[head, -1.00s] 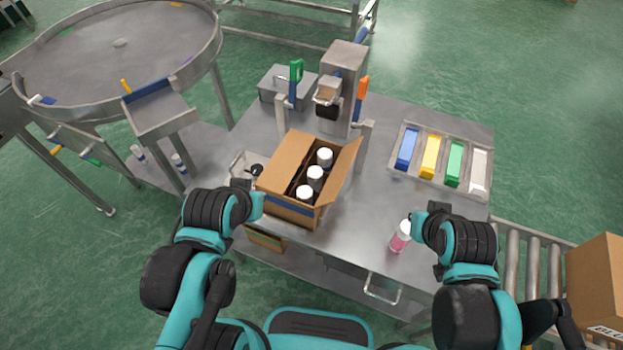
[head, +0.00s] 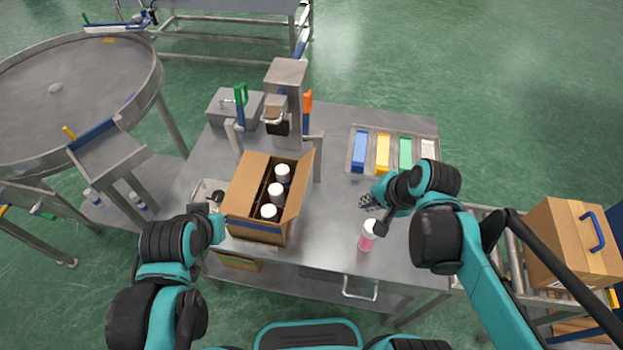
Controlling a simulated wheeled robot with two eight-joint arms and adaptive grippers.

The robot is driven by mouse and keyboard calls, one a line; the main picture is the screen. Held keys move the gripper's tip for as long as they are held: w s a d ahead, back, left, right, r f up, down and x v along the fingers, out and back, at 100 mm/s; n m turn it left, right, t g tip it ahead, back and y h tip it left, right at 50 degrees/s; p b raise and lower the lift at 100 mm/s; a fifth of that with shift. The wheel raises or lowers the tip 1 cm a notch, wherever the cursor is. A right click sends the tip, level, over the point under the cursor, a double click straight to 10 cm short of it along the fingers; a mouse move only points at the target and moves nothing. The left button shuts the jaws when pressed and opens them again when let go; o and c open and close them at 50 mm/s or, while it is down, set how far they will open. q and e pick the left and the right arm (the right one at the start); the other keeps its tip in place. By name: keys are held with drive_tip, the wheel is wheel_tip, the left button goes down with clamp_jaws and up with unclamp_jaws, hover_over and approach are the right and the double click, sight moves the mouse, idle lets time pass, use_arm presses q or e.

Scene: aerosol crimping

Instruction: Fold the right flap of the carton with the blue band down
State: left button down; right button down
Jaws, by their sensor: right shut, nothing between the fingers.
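The open carton with the blue band (head: 252,228) stands on the metal table and holds white-capped cans (head: 276,191) in a row. Its right flap (head: 299,186) stands up and leans outward to the right. Its left flap (head: 246,177) lies inward over part of the opening. My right gripper (head: 370,202) is shut and empty over the table, to the right of the carton and apart from it. My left gripper (head: 217,228) is by the carton's left front corner; its fingers are hidden, and I cannot tell whether it touches the carton.
A pink can with a white cap (head: 367,236) stands just below my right gripper. A tray (head: 352,172) with blue, yellow, green and white blocks is at the back right. A crimping press (head: 287,88) stands behind the carton. Table between carton and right gripper is clear.

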drive_tip(key=w+r+m+g+y+p, duration=0.1)
drive_tip(key=w+m+g+y+p, duration=0.15)
drive_tip(key=w+m+y, duration=0.45)
drive_tip(key=m, duration=0.5)
approach(299, 185)
drive_tip(key=a+f, duration=0.2)
drive_tip(key=f, duration=0.1)
drive_tip(key=shift+s+a+t, duration=0.2)
drive_tip(key=shift+s+t, duration=0.05)
drive_tip(key=shift+s, duration=0.1)
drive_tip(key=shift+a+r+h, duration=0.1)
drive_tip(key=shift+r+h, duration=0.05)
drive_tip(key=shift+h, duration=0.15)
drive_tip(key=shift+a+r+h+p, duration=0.2)
drive_tip(key=shift+h+p, duration=0.1)
drive_tip(key=shift+p, duration=0.05)
